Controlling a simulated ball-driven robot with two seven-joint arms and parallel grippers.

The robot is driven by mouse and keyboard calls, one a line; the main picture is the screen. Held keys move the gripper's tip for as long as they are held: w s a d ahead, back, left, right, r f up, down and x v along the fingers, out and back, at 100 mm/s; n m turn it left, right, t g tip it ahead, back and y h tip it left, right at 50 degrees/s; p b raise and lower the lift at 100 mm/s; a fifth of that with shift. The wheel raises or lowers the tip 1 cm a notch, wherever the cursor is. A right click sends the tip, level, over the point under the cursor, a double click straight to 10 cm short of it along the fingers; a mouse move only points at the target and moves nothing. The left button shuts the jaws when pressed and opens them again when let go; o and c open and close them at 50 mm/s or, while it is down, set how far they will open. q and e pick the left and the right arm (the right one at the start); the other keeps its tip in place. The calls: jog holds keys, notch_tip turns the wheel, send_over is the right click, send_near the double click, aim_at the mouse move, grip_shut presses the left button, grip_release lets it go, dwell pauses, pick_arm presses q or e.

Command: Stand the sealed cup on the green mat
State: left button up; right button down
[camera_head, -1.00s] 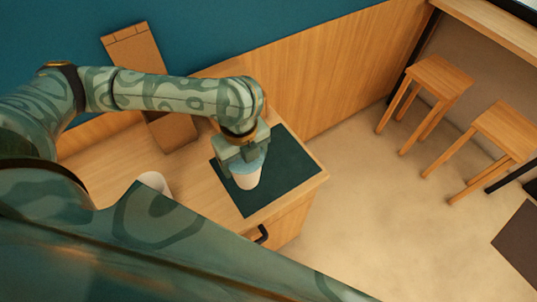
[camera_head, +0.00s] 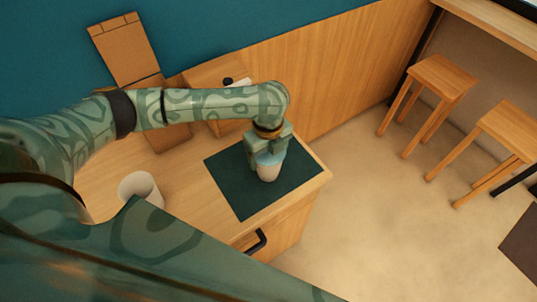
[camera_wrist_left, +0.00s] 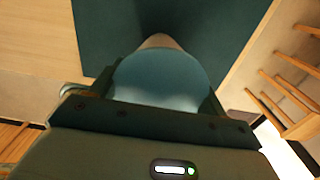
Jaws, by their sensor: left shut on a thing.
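The sealed cup (camera_head: 268,172) is pale with a light blue lid and looks upright. My left gripper (camera_head: 267,157) is shut on it, over the right part of the green mat (camera_head: 237,195). In the left wrist view the cup's blue lid (camera_wrist_left: 160,80) fills the space between the fingers, with the dark green mat (camera_wrist_left: 110,30) beyond it. I cannot tell whether the cup's base touches the mat. My right gripper is not in view.
A white open container (camera_head: 140,187) stands on the wooden counter left of the mat. Counter's right edge is close to the mat; stools (camera_head: 440,80) stand beyond on the floor.

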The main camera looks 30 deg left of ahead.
pick_arm(q)
jog(key=shift+w, duration=0.1)
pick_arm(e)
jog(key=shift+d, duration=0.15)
pick_arm(q)
jog(key=shift+f, duration=0.1)
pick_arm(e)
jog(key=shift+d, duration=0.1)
pick_arm(q)
jog(key=o, duration=1.3)
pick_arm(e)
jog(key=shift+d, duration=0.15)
pick_arm(q)
notch_tip(320, 180, up, 12)
jog(key=p, duration=0.4)
jog(key=shift+p, duration=0.3)
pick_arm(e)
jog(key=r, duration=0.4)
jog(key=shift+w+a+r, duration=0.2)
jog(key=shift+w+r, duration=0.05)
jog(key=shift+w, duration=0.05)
